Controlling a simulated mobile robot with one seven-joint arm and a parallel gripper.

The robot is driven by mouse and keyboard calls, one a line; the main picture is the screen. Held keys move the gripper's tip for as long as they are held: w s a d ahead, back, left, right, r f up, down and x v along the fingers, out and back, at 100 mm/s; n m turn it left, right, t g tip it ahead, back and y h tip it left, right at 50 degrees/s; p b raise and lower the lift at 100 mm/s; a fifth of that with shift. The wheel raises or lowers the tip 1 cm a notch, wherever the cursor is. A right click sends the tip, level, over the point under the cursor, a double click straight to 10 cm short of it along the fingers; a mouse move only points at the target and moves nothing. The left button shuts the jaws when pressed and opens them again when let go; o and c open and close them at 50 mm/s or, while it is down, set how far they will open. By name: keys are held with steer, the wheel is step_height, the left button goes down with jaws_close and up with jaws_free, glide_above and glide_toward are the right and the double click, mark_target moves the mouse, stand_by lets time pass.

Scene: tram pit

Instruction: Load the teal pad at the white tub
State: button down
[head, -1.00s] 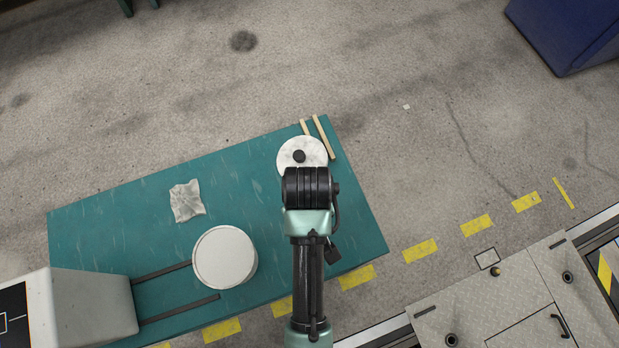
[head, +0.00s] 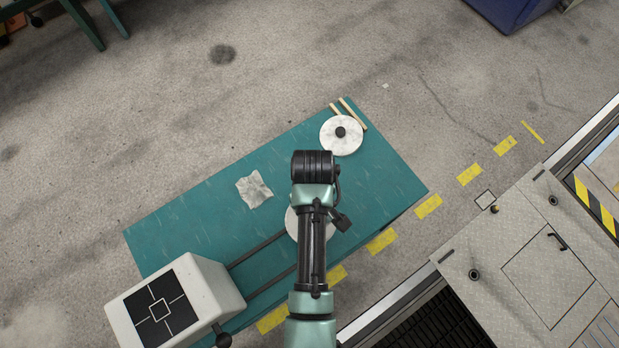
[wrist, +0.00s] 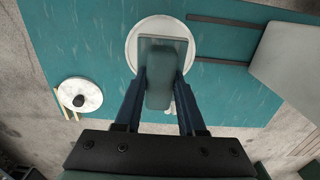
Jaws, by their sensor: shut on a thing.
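My gripper (wrist: 160,92) is shut on the teal pad (wrist: 162,50), with its blue fingers on either side of the pad's thick grip. The pad's flat, squarish head points away from my wrist. The white tub (wrist: 133,48) is round and lies behind the pad in the wrist view, mostly covered by it. I cannot tell whether pad and tub touch. In the head view the tub (head: 291,223) shows only as a sliver beside my arm, which hides my fingers and the pad.
A white disc with a black knob (head: 341,134) lies beside two wooden sticks (head: 352,113) on the teal table (head: 190,225). A crumpled cloth (head: 254,188) lies left of my arm. A white box with a black target face (head: 165,305) stands lower left, two dark rails running from it.

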steer(key=shift+s, duration=0.1)
steer(key=shift+f+b, duration=0.9)
steer(key=shift+b, duration=0.1)
step_height(320, 180, down, 4)
steer(key=b, duration=0.4)
steer(key=shift+f+b, duration=0.1)
steer(key=shift+b, duration=0.25)
steer(key=shift+f, duration=0.6)
stand_by(1.3)
step_height(320, 180, up, 7)
steer(key=p, duration=0.7)
steer(key=shift+r, duration=0.15)
stand_by(0.5)
